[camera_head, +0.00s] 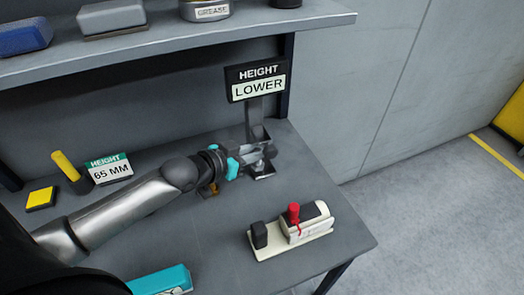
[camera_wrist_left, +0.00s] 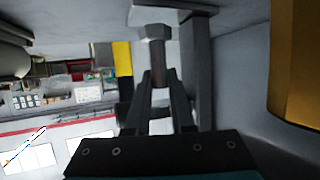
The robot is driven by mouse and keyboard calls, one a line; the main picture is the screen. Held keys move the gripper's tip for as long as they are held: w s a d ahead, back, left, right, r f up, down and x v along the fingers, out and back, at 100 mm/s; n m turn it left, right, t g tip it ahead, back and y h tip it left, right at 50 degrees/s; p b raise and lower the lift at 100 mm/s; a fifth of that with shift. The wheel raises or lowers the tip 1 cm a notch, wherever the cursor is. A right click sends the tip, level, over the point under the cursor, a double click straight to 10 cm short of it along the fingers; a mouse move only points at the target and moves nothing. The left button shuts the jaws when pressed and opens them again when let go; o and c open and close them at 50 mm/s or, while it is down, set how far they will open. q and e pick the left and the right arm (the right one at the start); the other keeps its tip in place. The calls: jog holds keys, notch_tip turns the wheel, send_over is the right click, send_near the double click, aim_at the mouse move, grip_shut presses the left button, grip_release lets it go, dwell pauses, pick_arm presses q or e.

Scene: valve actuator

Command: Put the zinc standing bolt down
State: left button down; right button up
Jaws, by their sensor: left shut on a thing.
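The zinc standing bolt (camera_wrist_left: 157,42) shows in the left wrist view, with its hex head toward the top of the picture and its shank between my fingers. My left gripper (camera_wrist_left: 160,80) is shut on that shank. In the head view my left gripper (camera_head: 258,163) is at the foot of the grey post stand under the sign "HEIGHT LOWER" (camera_head: 257,83). The bolt is too small to make out there. In the left wrist view the bolt head is close to a grey post (camera_wrist_left: 197,70); I cannot tell whether they touch. My right gripper is not in view.
A cream device with a red knob (camera_head: 294,213) stands at the table's front right. A card "HEIGHT 65 MM" (camera_head: 109,170), a yellow-topped block (camera_head: 41,199) and a yellow-handled thing (camera_head: 66,167) are at the left. A shelf (camera_head: 200,50) runs above the back. Bare table lies around the device.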

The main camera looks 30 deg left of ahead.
pick_arm(q)
jog(key=shift+w+d, duration=0.35)
jog(key=shift+w, duration=0.5)
jog(key=shift+s+f, duration=0.1)
jog(key=shift+f, duration=0.5)
jog(key=shift+f+b, duration=0.2)
jog(key=shift+b, duration=0.1)
jog(key=c, duration=1.1)
grip_release()
jog(key=shift+o, duration=0.2)
jog(key=shift+r, duration=0.2)
jog(key=p+v, duration=0.3)
jog(key=v, duration=0.9)
jog(key=shift+a, duration=0.1)
